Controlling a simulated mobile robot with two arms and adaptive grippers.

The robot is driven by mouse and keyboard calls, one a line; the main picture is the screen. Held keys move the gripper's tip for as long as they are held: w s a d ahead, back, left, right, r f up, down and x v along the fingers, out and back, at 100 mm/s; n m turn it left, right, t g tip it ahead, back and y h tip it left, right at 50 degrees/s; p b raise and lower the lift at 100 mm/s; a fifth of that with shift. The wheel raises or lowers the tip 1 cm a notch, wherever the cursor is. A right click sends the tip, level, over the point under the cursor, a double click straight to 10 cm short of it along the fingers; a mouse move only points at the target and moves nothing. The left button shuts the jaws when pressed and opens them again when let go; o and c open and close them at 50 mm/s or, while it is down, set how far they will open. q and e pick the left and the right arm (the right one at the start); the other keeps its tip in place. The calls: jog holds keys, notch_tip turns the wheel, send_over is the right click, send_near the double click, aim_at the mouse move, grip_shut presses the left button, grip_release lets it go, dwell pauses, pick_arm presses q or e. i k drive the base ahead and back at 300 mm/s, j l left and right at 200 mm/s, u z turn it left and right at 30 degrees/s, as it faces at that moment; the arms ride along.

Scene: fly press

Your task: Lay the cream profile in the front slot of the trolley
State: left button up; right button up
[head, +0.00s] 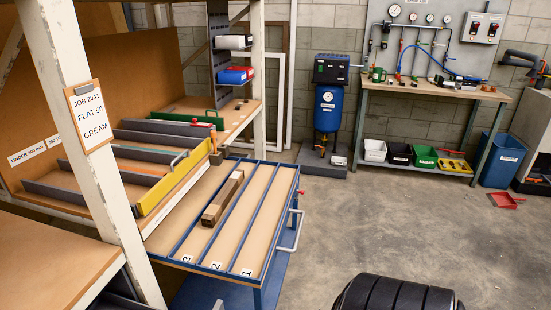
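The trolley (276,240) has a blue frame and a light board top, with long slots marked 3, 2 and 1 from left to right at its near end. The rack (158,203) left of the trolley holds long profiles between grey dividers (150,140). I cannot surely pick out a cream profile among them. A card (90,115) on the rack post reads "JOB 2041 FLAT 50 CREAM".
The white rack post (75,100) stands in front of part of the rack. The trolley's handle (291,235) sticks out on its right. A blue tank (330,108) and a workbench (430,88) stand at the back wall. The floor right of the trolley is mostly clear.

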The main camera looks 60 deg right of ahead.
aim_at(273, 207)
jog(key=l, duration=0.55)
jog(key=l+z, duration=0.15)
jog(key=l, duration=0.4)
jog(key=i+l, duration=0.1)
jog(key=l, duration=0.45)
jog(key=l+z, duration=0.1)
jog(key=l, duration=0.45)
jog(key=i+l+z, duration=0.1)
jog(key=l, duration=0.95)
jog(key=i+l+z, duration=0.1)
jog(key=l, duration=0.45)
jog(key=i+l, duration=0.15)
jog(key=l, duration=0.4)
jog(key=z, duration=0.05)
